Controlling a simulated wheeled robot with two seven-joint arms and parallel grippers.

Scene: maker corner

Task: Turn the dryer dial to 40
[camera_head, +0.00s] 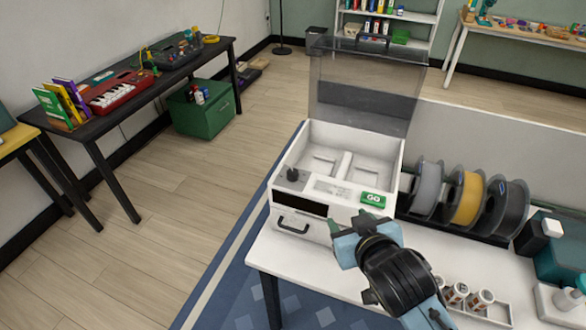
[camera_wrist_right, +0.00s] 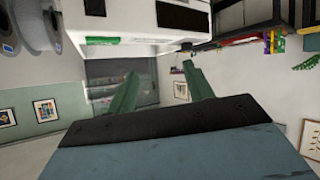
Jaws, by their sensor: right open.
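The dryer (camera_head: 310,216) is a white box on the white table, with its smoky clear lid (camera_head: 360,90) standing open. Its black dial (camera_head: 292,174) is on the top left front; the scale and setting are too small to read. A green label (camera_head: 373,199) sits at the right of the same panel. My right gripper (camera_head: 349,221) is open and empty, in front of the dryer's right front, apart from the dial and to its right. In the right wrist view the picture is upside down: the dryer (camera_wrist_right: 130,18) is at the top, beyond my spread green fingers (camera_wrist_right: 160,85). My left gripper is out of view.
Filament spools (camera_head: 465,198) in a black rack stand right of the dryer. A white tray (camera_head: 490,310) with small jars lies at the front right, near a teal box (camera_head: 565,255). The raised lid stands behind the dryer.

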